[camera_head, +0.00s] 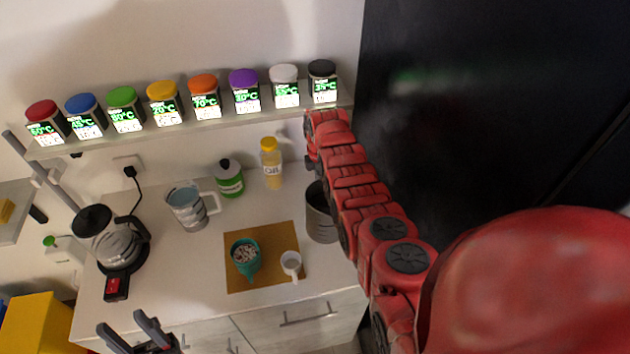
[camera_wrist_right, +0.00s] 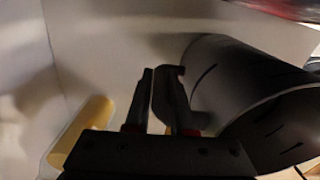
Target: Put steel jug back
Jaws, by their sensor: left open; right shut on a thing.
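The steel jug (camera_head: 318,218) is a grey metal cylinder at the right end of the counter, partly hidden by my right arm. In the right wrist view the jug (camera_wrist_right: 245,85) is large at the right, with dark marks on its wall. My right gripper (camera_wrist_right: 163,85) is shut at the jug's near side, on what looks like its handle; the grip itself is dark. In the head view that gripper is hidden behind my arm. I cannot tell whether the jug touches the counter. My left gripper (camera_head: 135,328) is open and empty at the counter's front edge.
An oil bottle (camera_head: 271,163) stands left of the jug, near a green bottle (camera_head: 229,178) and a measuring jug (camera_head: 187,208). A brown mat (camera_head: 268,278) holds a teal cup (camera_head: 245,257) and white cup (camera_head: 291,264). A shelf (camera_head: 215,123) with several dispensers runs above.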

